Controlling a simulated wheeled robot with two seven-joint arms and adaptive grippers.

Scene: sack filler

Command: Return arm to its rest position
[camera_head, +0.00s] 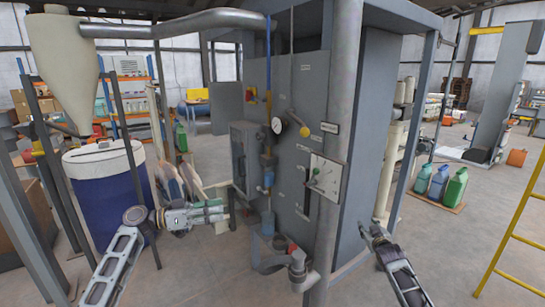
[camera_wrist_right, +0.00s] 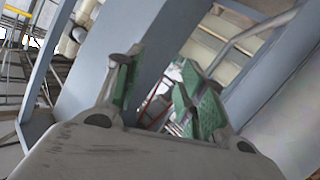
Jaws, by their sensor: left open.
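The sack filler (camera_head: 300,125) is a tall grey cabinet in the middle of the head view, with a gauge, a red and yellow switch and a light control plate on its face. My left gripper (camera_head: 226,212) reaches in from the left and points right, in front of the machine's lower left side. It is open, and I see nothing held in it. My right gripper (camera_head: 366,226) is low at the machine's right side, partly dark in the head view. In the right wrist view, its green-padded fingers (camera_wrist_right: 158,92) are apart with nothing between them.
A blue drum (camera_head: 100,205) stands under a cream hopper (camera_head: 62,62) at the left. A thick grey post and pipe fitting (camera_head: 298,268) rise near the front. Several jugs (camera_head: 438,184) and a yellow ladder (camera_head: 514,238) are at the right. Open floor lies between them.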

